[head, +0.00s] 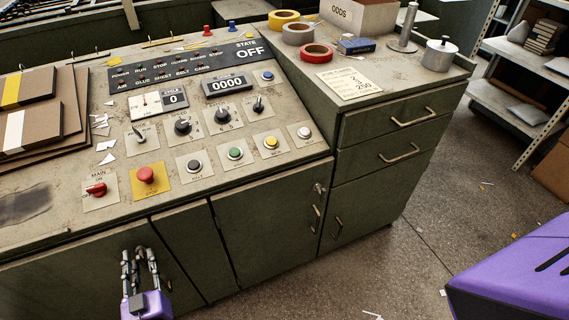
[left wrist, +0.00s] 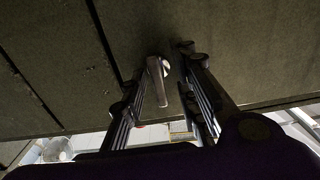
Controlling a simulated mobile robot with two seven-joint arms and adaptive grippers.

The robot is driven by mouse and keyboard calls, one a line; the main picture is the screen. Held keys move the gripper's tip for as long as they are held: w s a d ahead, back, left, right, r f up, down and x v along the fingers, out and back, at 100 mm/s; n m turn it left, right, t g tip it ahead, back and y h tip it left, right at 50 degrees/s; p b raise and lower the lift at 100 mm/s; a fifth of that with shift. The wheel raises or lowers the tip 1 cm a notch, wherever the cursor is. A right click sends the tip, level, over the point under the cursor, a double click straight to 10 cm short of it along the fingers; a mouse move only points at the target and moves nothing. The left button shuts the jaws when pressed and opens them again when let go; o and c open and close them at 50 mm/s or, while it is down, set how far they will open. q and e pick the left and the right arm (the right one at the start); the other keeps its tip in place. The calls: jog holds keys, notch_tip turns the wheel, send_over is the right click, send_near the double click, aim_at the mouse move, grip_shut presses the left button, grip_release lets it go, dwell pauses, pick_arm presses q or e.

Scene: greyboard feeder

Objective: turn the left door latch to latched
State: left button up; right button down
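My left gripper (head: 138,257) is at the lower left of the head view, in front of the left cabinet door (head: 185,255). In the left wrist view the gripper (left wrist: 160,75) is open, with its two fingers apart at the dark green door front. A small metal latch lever (left wrist: 157,78) with a round pale pivot shows between the fingers, closer to the left finger. I cannot tell whether that finger touches it. In the head view the gripper mostly hides this latch. My right gripper is not in view.
The console top with its switches and red stop button (head: 146,175) overhangs the doors. A right door (head: 265,235) has its own latch (head: 320,188) and handle. A drawer unit (head: 385,150) stands to the right. The floor (head: 380,260) in front shows paper scraps.

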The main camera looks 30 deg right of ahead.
pick_arm(q)
jog(key=shift+s+f, duration=0.15)
jog(key=shift+s, duration=0.3)
jog(key=s, duration=1.1)
jog(key=shift+a, duration=0.3)
jog(key=shift+w, duration=0.1)
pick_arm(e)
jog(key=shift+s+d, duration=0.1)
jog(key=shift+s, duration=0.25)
